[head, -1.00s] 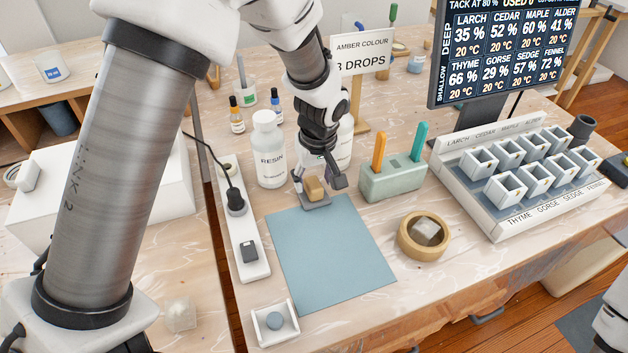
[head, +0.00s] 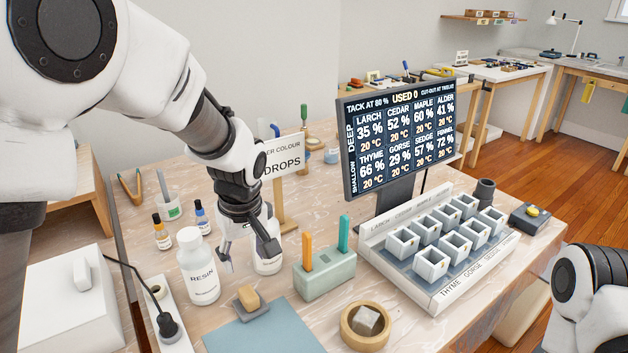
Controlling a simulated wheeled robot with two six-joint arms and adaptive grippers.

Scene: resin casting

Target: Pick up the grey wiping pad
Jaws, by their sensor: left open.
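The grey wiping pad (head: 250,311) lies flat at the far edge of the blue-grey mat (head: 275,336), with a tan block-like grip (head: 248,297) on top. My left gripper (head: 248,256) is open and empty, pointing down behind and above the pad, apart from it. Its fingers overlap a white bottle (head: 267,262) in the picture. My right arm shows at the lower right edge, but its gripper is out of view.
The white resin bottle (head: 199,268) stands left of my gripper. A green holder (head: 325,276) with orange and teal sticks stands to the right. A round wooden dish (head: 365,328), a rack of white cups (head: 440,262) and a screen (head: 397,135) stand farther right.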

